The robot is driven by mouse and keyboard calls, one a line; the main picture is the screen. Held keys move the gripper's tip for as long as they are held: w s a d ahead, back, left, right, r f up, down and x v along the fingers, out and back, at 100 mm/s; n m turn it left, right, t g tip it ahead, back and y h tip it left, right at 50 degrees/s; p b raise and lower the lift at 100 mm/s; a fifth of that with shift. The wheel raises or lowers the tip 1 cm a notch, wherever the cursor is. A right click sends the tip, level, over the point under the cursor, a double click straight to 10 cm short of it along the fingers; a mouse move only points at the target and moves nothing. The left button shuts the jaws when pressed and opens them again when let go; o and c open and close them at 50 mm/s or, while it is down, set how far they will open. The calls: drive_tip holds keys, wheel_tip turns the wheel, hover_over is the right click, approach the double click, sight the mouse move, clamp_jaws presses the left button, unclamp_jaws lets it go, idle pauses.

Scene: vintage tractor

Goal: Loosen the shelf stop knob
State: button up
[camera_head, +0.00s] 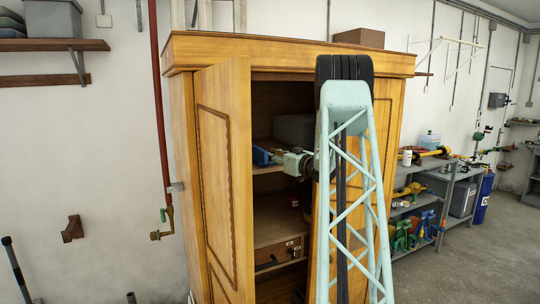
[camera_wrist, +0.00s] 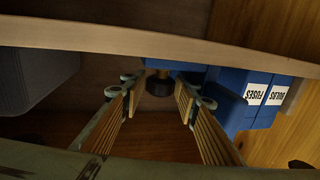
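A dark round knob (camera_wrist: 158,88) with a small brass-coloured part above it shows at the shelf edge in the wrist view; it appears to be the shelf stop knob. My gripper (camera_wrist: 158,95) is open, with one ribbed finger on each side of the knob and a visible gap to both. I cannot tell how far the fingertips reach along it. The knob cannot be made out there.
Blue boxes (camera_wrist: 240,95) labelled FUSES and BULBS, upside down in the wrist view, sit beside the right finger. A pale shelf edge (camera_wrist: 200,52) crosses above the fingers. A grey bin (camera_wrist: 35,75) is at left. The cabinet's left door (camera_head: 225,170) stands open.

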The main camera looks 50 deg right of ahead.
drive_tip(key=c, duration=0.6)
drive_tip(key=shift+o, duration=0.2)
drive_tip(key=shift+d+r+n+y+p, duration=0.1)
drive_tip(key=shift+r+n+y+p, duration=0.15)
drive_tip(key=shift+n+y+p, duration=1.95)
drive_tip(key=shift+y+p, duration=0.35)
drive_tip(key=shift+y, duration=0.85)
drive_tip(key=shift+f, duration=0.1)
drive_tip(key=o, duration=0.6)
drive_tip(key=shift+f, duration=0.1)
drive_tip(key=shift+c, duration=0.2)
